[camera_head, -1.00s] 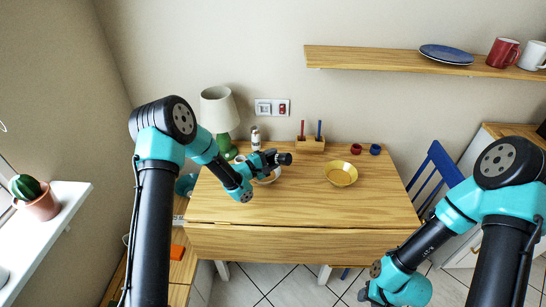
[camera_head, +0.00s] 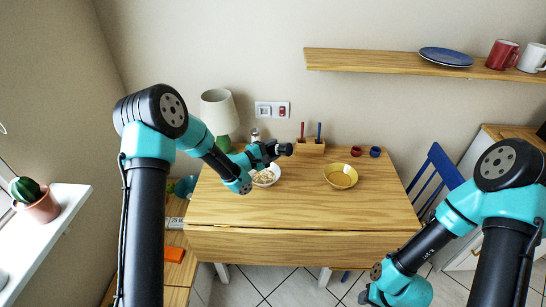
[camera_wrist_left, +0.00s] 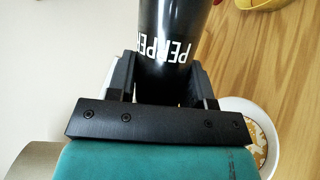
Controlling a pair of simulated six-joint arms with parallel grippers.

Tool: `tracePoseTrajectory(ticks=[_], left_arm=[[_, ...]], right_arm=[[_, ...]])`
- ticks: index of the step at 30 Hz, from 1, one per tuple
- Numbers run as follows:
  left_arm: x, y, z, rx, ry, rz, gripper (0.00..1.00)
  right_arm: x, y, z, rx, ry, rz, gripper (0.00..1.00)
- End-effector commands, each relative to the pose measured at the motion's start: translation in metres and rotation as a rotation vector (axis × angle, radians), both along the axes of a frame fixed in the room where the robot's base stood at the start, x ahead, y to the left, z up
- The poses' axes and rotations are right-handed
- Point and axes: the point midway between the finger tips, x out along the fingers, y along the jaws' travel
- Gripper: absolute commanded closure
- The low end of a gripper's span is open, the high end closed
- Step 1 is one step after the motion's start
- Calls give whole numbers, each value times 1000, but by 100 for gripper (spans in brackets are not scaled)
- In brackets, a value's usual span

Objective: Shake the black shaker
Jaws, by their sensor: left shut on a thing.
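The black shaker (camera_wrist_left: 180,35), with white "PEPPER" lettering, is between the fingers of my left gripper (camera_wrist_left: 165,80) in the left wrist view. In the head view my left gripper (camera_head: 268,151) is shut on it, and the shaker's dark end (camera_head: 286,149) points to the right. The shaker lies tilted well over, above the table, near a white bowl (camera_head: 275,181) with pale food in it. The bowl also shows at the lower right of the left wrist view (camera_wrist_left: 273,150).
On the wooden table (camera_head: 300,205) stand a yellow bowl (camera_head: 341,176), a wooden block with red and blue sticks (camera_head: 311,146), and red (camera_head: 356,151) and blue (camera_head: 375,152) cups. A lamp (camera_head: 219,112) and a second shaker (camera_head: 256,135) stand at the back left. The table's front is clear.

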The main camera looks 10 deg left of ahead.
Motion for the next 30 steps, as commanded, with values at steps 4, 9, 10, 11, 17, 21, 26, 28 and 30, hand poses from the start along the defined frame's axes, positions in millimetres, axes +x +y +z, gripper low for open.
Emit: tracePoseTrajectory(ticks=[4, 9, 10, 11, 17, 21, 26, 28, 30], left_arm=[[-1, 0, -50, -2, 11, 0, 80], [1, 0, -52, 1, -2, 0, 80], [1, 0, -43, 1, -6, 0, 80], [1, 0, -30, 1, -7, 0, 80], [0, 0, -2, -1, 2, 0, 80], [-1, 0, -53, -2, 11, 0, 80], [0, 0, -56, 0, 0, 1, 80], [0, 0, -57, 0, 0, 1, 80], [0, 0, -57, 1, 1, 1, 80]], right_arm=[[0, 0, 0, 0, 0, 0, 57], [0, 0, 0, 0, 0, 0, 57], [0, 0, 0, 0, 0, 0, 57], [0, 0, 0, 0, 0, 0, 57], [0, 0, 0, 0, 0, 0, 57], [0, 0, 0, 0, 0, 0, 57], [0, 0, 0, 0, 0, 0, 57], [0, 0, 0, 0, 0, 0, 57], [0, 0, 0, 0, 0, 0, 57]])
